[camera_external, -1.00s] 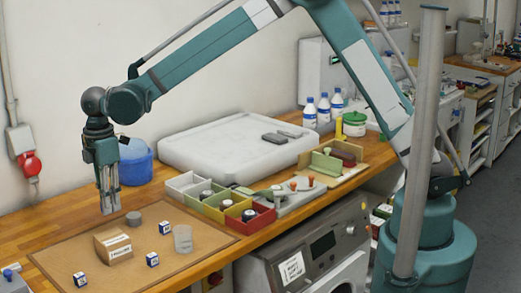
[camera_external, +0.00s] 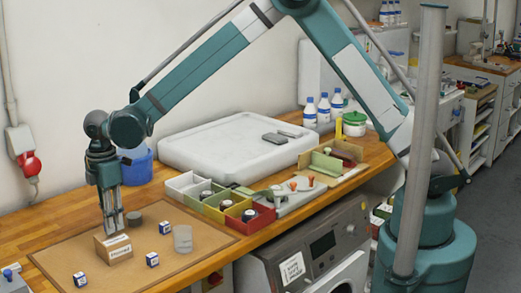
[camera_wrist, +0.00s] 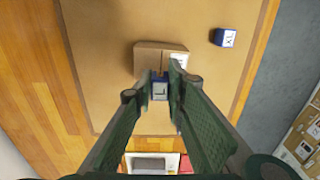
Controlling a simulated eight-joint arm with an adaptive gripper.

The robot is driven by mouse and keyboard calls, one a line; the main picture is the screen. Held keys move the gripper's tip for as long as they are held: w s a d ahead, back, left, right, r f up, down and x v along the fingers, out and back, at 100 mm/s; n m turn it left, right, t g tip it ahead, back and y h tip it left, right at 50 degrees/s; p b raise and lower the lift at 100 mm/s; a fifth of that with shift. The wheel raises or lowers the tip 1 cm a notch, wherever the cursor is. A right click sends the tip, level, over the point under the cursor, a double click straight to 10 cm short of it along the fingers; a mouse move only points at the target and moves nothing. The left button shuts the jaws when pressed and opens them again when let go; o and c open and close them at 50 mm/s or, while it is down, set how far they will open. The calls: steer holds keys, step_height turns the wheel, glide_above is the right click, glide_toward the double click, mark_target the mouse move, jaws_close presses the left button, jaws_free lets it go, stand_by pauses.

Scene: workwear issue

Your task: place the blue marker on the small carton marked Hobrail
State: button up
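The brown carton (camera_external: 114,248) with a white label stands on the tan mat; its print is too small to read. My gripper (camera_external: 114,231) points down at the carton's top. In the wrist view the gripper (camera_wrist: 161,80) has its fingertips close together with a small blue block with a pale lettered face (camera_wrist: 160,90) between them, seemingly the blue marker. The carton (camera_wrist: 148,57) lies just beyond the tips. The fingers hide the block in the external view, and whether it touches the carton cannot be told.
Blue-and-white cubes (camera_external: 80,279) (camera_external: 152,259) (camera_external: 165,227) lie around the carton on the mat (camera_external: 200,225). A grey cylinder (camera_external: 134,219) and a clear cup (camera_external: 182,239) stand close by. Coloured bins (camera_external: 212,208) are to the right.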

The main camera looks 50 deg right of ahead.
steer(key=shift+f, duration=0.75)
steer(key=shift+f, duration=0.15)
steer(key=o, duration=0.6)
steer(key=shift+o, duration=0.3)
step_height(320, 180, up, 12)
steer(key=shift+r, duration=0.2)
stand_by(0.5)
